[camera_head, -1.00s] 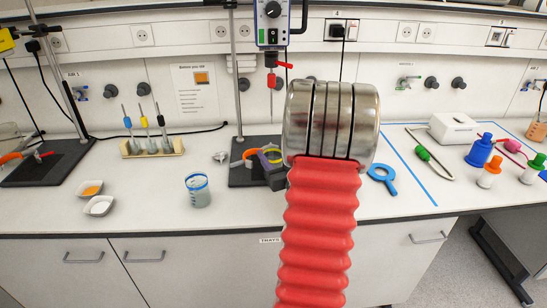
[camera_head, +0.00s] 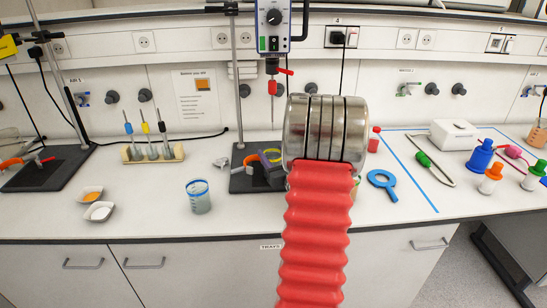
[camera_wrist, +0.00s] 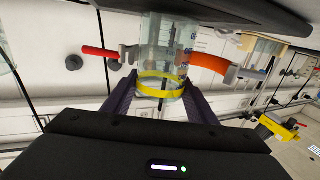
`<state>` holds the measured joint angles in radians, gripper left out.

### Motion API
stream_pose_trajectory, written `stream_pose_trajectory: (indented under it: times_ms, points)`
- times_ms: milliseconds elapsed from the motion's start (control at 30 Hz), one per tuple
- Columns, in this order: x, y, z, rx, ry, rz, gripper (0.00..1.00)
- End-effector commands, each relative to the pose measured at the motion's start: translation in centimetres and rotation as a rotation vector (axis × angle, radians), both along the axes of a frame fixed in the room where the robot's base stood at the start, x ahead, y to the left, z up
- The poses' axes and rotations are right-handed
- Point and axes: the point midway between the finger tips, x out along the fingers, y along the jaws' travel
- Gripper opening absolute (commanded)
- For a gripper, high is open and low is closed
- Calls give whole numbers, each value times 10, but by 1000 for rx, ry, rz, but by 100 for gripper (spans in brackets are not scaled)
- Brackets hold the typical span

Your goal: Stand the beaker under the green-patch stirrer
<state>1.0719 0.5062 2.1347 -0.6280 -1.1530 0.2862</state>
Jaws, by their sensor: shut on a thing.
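My gripper (camera_wrist: 160,103) is shut on a clear graduated beaker with a yellow band (camera_wrist: 162,85); its purple jaws hold it from both sides. In the head view the beaker's yellow band (camera_head: 272,153) shows beside my arm, over the black stand base (camera_head: 243,183); the rest is largely hidden. The stirrer with the green patch (camera_head: 263,43) hangs above on its stand, its red-ended shaft (camera_head: 272,88) pointing down towards the beaker. In the wrist view an orange clamp arm (camera_wrist: 208,62) and a red one (camera_wrist: 100,53) flank the beaker. I cannot tell whether they touch it.
A blue-banded beaker (camera_head: 198,197) and two small dishes (camera_head: 98,211) stand to the left. A tool rack (camera_head: 152,152) is behind them. A blue ring tool (camera_head: 382,184) lies right of my arm. Another stand base (camera_head: 45,173) is far left.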

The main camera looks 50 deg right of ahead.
Motion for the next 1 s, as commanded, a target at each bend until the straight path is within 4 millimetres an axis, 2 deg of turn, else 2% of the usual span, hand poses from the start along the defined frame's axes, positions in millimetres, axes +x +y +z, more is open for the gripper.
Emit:
stream_pose_trajectory:
  times_ms: [300,1000]
  points:
    - [7,-7,0,-2,-2,1,21]
    - [7,-8,-3,-1,-2,0,21]
